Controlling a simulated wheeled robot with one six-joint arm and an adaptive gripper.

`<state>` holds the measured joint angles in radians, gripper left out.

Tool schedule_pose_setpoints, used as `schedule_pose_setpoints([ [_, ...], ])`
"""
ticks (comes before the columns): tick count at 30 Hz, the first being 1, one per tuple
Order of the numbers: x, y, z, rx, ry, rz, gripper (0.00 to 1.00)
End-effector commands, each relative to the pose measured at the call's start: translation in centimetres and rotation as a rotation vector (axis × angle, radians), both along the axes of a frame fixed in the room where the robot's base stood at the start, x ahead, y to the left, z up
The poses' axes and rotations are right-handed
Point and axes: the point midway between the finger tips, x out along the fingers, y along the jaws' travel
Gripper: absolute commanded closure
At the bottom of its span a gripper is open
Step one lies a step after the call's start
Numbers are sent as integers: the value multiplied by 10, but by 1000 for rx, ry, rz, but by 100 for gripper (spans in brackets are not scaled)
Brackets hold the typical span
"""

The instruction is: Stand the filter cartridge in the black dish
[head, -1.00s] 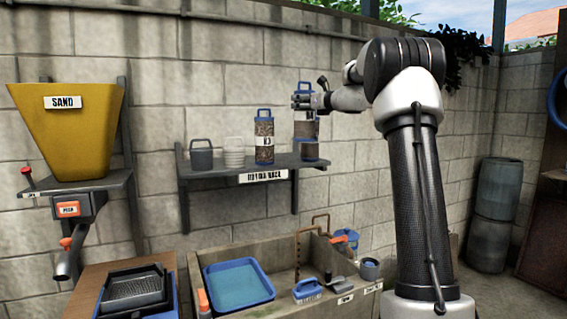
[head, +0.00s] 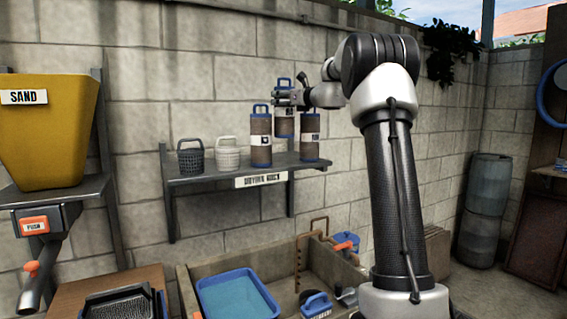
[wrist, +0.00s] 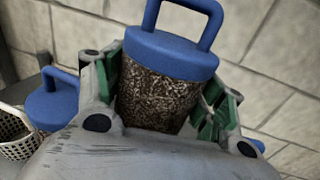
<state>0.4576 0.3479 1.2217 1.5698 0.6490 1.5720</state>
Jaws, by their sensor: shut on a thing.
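My gripper (head: 284,97) is shut on a filter cartridge (head: 284,122), which has a blue cap, a blue loop handle and a speckled brown body. It hangs upright at the shelf, between two similar cartridges in the head view. In the wrist view the green-padded fingers (wrist: 165,92) clasp the held cartridge (wrist: 158,98) just below its cap. A black perforated tray (head: 122,306) shows at the bottom left of the head view; I cannot tell whether it is the black dish.
The shelf (head: 210,180) carries a left cartridge (head: 261,142), a right cartridge (head: 309,140), a dark basket (head: 191,160) and a white basket (head: 227,156). Below is a trough (head: 345,284) with a blue water tray (head: 238,297) and tools. A yellow sand hopper (head: 45,135) stands left.

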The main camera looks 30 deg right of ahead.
Motion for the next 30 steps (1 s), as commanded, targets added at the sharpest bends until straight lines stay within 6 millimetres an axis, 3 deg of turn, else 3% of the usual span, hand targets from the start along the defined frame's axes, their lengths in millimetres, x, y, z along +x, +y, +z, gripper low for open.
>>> schedule_pose_setpoints([
  [18, 0, 0, -88, 3, 3, 0, 64],
  [30, 0, 0, -97, 0, -1, 0, 64],
])
